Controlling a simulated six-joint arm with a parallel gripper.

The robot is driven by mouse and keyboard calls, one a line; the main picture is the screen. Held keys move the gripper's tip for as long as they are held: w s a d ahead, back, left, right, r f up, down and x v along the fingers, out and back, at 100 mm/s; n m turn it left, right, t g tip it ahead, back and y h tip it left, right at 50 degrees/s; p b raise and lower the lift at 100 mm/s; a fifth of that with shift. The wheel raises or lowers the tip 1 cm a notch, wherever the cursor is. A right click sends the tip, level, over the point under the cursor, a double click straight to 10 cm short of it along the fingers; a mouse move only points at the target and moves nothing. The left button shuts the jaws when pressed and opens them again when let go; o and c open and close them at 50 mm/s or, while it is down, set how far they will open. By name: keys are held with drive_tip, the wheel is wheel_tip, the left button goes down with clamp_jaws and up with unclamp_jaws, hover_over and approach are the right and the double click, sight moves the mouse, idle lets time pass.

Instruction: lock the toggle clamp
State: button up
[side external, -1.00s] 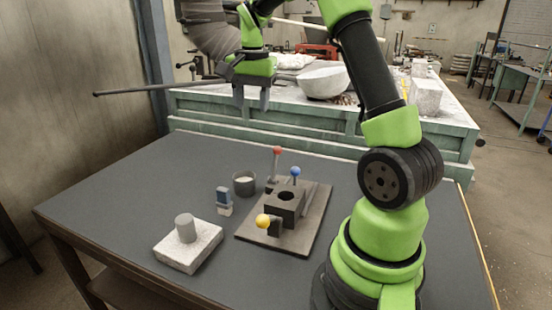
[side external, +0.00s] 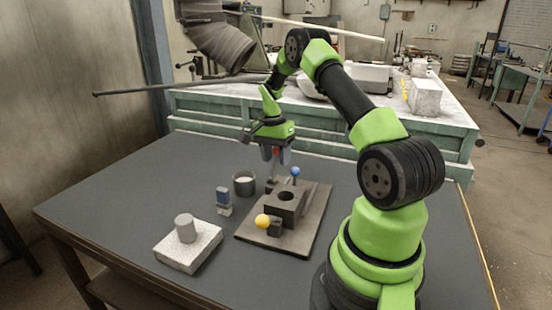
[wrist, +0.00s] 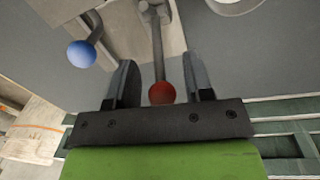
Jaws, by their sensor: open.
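A dark fixture plate (side external: 312,222) on the table carries a block with a round hole (side external: 286,205). Three ball-ended levers stand around it: a red ball (side external: 277,151) at the back left, a blue ball (side external: 295,171) at the back right and a yellow ball (side external: 262,221) in front. My gripper (side external: 276,163) is open around the red ball, pointing down. In the wrist view the red ball (wrist: 161,93) and its grey rod lie between the two fingers, with a gap on both sides. The blue ball (wrist: 81,54) is outside the left finger.
A cup with pale contents (side external: 244,183) stands left of the plate. A small blue-and-grey piece (side external: 223,202) is in front of it. A pale slab (side external: 190,250) with a grey cylinder (side external: 185,228) lies at the front left. The table's left side is clear.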

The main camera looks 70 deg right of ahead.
drive_tip(key=shift+f, duration=0.45)
clamp_jaws()
